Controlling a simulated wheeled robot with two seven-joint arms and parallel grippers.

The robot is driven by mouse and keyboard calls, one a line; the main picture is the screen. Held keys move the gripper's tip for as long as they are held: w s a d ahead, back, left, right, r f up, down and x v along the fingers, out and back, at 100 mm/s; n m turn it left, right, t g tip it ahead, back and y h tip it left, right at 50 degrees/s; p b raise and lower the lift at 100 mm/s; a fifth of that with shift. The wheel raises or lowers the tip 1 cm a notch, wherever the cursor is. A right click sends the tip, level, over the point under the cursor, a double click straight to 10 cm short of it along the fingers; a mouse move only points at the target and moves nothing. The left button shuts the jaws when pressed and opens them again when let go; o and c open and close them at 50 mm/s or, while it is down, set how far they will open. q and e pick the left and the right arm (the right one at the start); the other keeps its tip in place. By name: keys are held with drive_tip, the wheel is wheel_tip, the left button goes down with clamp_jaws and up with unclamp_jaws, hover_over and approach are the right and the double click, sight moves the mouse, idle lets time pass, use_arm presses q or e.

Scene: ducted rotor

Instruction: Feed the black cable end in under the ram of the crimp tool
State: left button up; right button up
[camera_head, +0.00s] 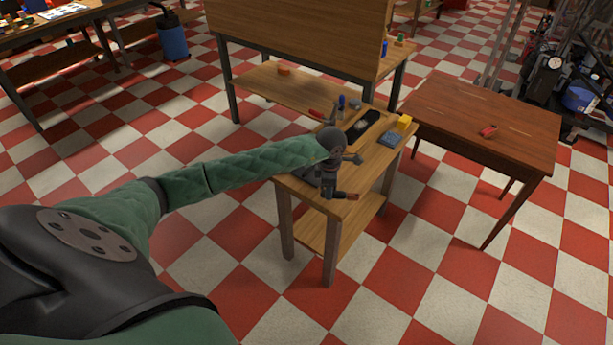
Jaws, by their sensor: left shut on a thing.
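My left gripper (328,190) hangs down from its dark wrist, over the front left part of the small wooden bench (300,196). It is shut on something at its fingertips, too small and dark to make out. A small dark piece with a dark red end (346,196) shows right beside the fingertips; I cannot tell whether it is held. A red-handled thing (318,114) shows behind my wrist. I cannot pick out the crimp tool, its ram or the black cable end for sure; my wrist hides part of the bench. My right gripper is not in view.
A dark mat (362,130), a blue-grey block (387,139) and a yellow block (404,121) lie on the bench behind my gripper. A brown table (460,105) with a red object (488,131) stands at the right. The checkered floor in front is clear.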

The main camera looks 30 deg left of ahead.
use_arm(q)
drive_tip(key=a+f+n+p, duration=0.2)
drive_tip(key=a+n+p, duration=0.1)
drive_tip(key=a+n, duration=0.6)
drive_tip(key=shift+w+n+p, duration=0.3)
drive_tip(key=shift+n, duration=1.2)
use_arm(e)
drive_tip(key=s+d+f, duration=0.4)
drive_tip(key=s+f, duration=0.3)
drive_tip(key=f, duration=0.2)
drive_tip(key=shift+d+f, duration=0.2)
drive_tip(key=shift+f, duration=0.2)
use_arm(q)
drive_tip(key=shift+f+b, duration=0.1)
drive_tip(key=shift+b, duration=0.25)
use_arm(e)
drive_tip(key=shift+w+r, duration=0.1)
